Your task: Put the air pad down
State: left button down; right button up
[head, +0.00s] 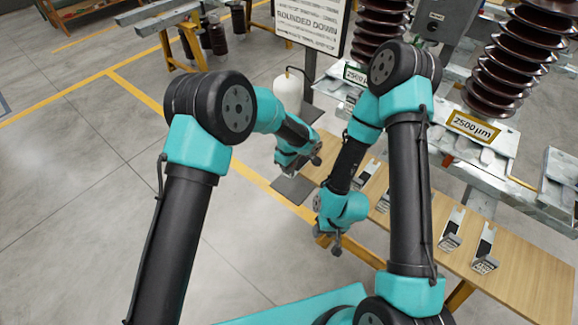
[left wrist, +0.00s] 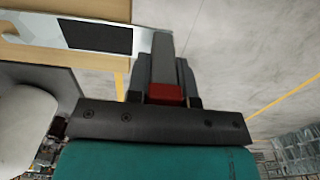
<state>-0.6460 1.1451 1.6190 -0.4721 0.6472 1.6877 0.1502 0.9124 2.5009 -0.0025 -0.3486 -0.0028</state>
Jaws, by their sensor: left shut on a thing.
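My left gripper (head: 314,158) hangs near the left end of the wooden bench, beside the white bottle. In the left wrist view its jaws (left wrist: 165,68) are shut, with a red block at their base. A flat silver strip with a black patch (left wrist: 97,37) reaches left from the fingertips. It looks like the air pad, held by its right end, though the contact is not clear. In the head view the air pad cannot be made out. My right gripper (head: 336,243) points down at the bench's near edge; its fingers are too small to read.
The wooden bench (head: 530,265) carries several metal shims (head: 484,250). A white bottle (head: 288,92) stands behind my left gripper, near a sign (head: 310,22). Brown ribbed insulators on steel frames, one labelled 2500 µm (head: 474,127), stand behind the bench.

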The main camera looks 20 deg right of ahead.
pick_arm(q)
jog(key=shift+f, duration=0.1)
jog(key=c, duration=1)
grip_release()
notch_tip(320, 180, up, 12)
jog(key=shift+r, duration=0.15)
jog(key=shift+a, duration=0.1)
